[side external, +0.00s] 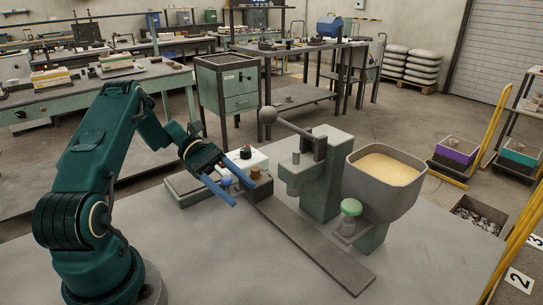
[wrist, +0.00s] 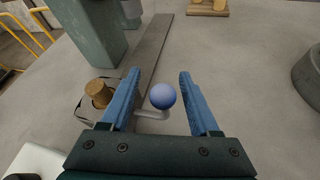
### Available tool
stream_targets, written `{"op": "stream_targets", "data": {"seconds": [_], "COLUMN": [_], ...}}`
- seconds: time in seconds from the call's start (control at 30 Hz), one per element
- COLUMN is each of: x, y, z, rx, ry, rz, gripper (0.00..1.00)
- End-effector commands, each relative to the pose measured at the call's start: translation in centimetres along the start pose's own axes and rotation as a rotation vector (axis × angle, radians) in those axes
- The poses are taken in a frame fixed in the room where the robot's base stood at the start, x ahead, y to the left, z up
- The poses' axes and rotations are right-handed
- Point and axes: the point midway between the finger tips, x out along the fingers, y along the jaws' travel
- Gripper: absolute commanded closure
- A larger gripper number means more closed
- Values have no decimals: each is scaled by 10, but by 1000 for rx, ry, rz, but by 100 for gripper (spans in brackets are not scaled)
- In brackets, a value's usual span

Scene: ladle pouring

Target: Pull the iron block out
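My gripper (side external: 228,188) is open, with two blue fingers pointing down toward the table. In the wrist view, a blue ball (wrist: 162,96) on a bent grey rod (wrist: 150,114) shows between the open fingers, with gaps on both sides. The ball also shows between the fingers in the side view (side external: 226,181). A dark block (side external: 261,189) with a brown cylinder on top (side external: 255,173) sits beside the fingers; the cylinder also shows left of them in the wrist view (wrist: 98,94). I cannot tell for certain which part is the iron block.
A long grey rail (side external: 318,248) runs along the table past a green-grey lever press (side external: 322,180). A white box (side external: 246,160) is behind the fingers. The front table is clear.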

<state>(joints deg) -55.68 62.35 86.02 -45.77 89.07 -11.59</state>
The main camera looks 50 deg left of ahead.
Motion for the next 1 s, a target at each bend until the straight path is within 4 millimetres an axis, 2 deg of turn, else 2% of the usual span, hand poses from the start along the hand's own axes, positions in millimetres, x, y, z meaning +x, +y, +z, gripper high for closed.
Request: {"op": "stream_targets", "data": {"seconds": [0.33, 0.7, 1.0], "x": [-2, -41, -51], "y": [-1, 0, -1], "z": [0, -1, 0], "rx": [-1, 0, -1], "ry": [-4, -3, -3], "rz": [-5, -2, -4], "gripper": [39, 39, 39]}}
